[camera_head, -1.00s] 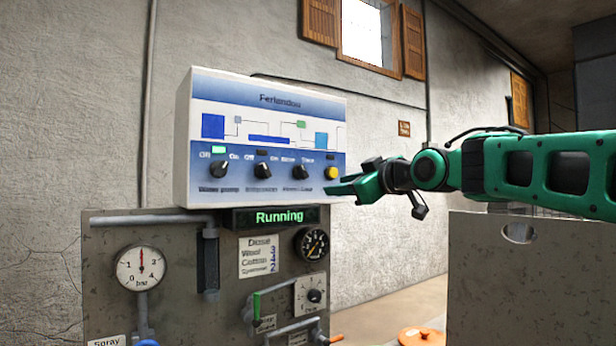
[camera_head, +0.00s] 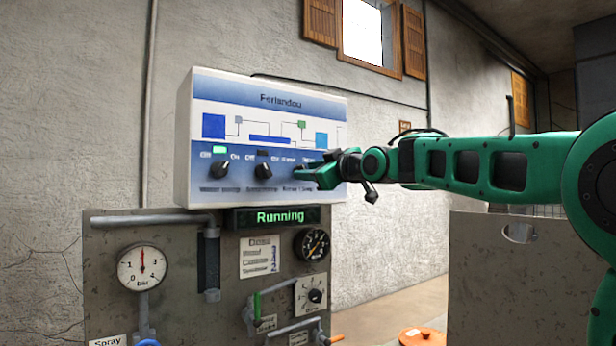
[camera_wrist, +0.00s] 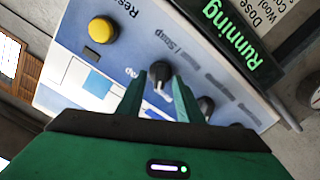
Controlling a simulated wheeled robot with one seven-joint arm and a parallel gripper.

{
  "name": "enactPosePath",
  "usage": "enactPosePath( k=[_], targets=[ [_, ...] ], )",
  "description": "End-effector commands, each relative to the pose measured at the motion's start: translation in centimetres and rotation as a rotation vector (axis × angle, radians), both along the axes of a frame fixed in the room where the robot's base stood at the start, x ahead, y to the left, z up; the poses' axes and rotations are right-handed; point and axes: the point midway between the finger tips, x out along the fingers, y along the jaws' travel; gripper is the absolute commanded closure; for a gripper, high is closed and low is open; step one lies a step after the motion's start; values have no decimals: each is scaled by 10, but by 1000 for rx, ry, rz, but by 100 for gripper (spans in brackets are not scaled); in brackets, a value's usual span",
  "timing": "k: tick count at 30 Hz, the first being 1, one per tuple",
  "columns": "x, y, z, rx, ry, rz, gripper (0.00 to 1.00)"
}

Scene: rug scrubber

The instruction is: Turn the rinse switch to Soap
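The rinse switch is a small black knob (camera_wrist: 160,72) on the white and blue control panel (camera_head: 262,101). My gripper (camera_wrist: 162,78) is open, with one green finger on each side of the knob. I cannot tell whether the fingers touch it. In the head view my gripper (camera_head: 304,176) is at the panel's right knob and partly covers it.
A yellow Reset button (camera_wrist: 103,30) sits beside the knob. Two other black knobs (camera_head: 220,169) (camera_head: 263,170) are to its left in the head view. Below the panel are a green "Running" display (camera_head: 277,217), gauges (camera_head: 142,267) and a green-handled lever (camera_head: 256,305).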

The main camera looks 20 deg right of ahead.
Motion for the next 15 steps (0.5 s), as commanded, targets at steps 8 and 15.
enactPosePath(
  k=[8,15],
  targets=[
    [2,1,0,0,0,0,67],
    [2,0,0,0,1,0,100]
  ],
)
